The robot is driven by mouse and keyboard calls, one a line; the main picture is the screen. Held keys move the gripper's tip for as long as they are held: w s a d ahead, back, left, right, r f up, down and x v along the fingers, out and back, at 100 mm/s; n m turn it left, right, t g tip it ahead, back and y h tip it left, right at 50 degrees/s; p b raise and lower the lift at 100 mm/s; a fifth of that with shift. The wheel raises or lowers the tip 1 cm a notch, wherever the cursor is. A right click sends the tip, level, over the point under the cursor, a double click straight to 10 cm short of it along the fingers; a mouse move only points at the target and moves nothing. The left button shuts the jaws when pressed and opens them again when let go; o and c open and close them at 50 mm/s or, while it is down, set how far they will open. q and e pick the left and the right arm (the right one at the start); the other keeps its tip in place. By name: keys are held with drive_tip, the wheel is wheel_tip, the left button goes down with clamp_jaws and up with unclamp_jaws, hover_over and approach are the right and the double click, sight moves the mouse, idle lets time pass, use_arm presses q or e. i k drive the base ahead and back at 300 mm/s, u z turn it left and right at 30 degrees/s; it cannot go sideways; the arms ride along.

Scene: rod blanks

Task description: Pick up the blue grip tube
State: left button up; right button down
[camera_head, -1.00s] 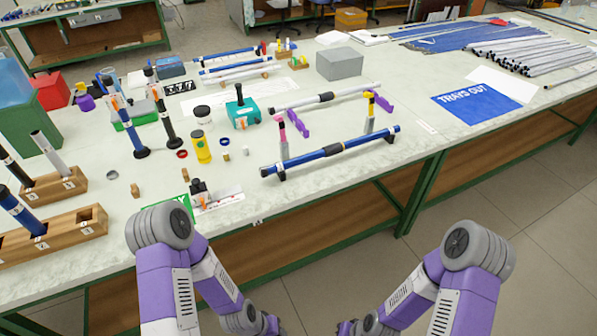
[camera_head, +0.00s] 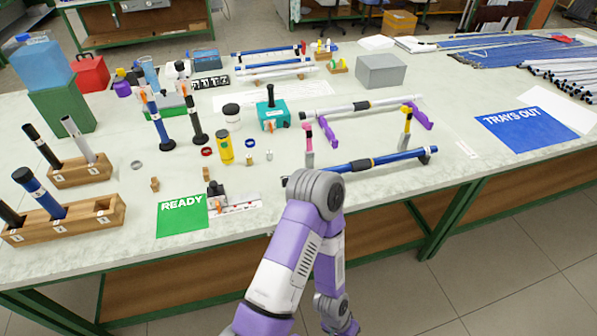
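Several blue tubes are in view, and I cannot tell which one the task means. A blue tube with a black end (camera_head: 38,191) leans in a slot of the front-left wooden block (camera_head: 75,226). Another blue tube (camera_head: 158,122) stands upright on a dark foot, beside a black one (camera_head: 193,110). A long blue tube with a dark sleeve (camera_head: 390,157) lies on low supports near the table's front edge, its left end partly behind my arm. One arm of mine rises at the front centre, bent downward. Neither gripper shows.
A second wooden block (camera_head: 80,171) holds a black and a grey tube. A green READY mat (camera_head: 182,214) lies empty at the front edge. A yellow bottle (camera_head: 225,149), teal device (camera_head: 274,113) and grey box (camera_head: 381,71) stand mid-table. The blue TRAYS OUT mat (camera_head: 527,130) is clear.

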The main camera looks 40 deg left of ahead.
sight(345, 168)
drive_tip(key=i, duration=0.95)
drive_tip(key=u, duration=2)
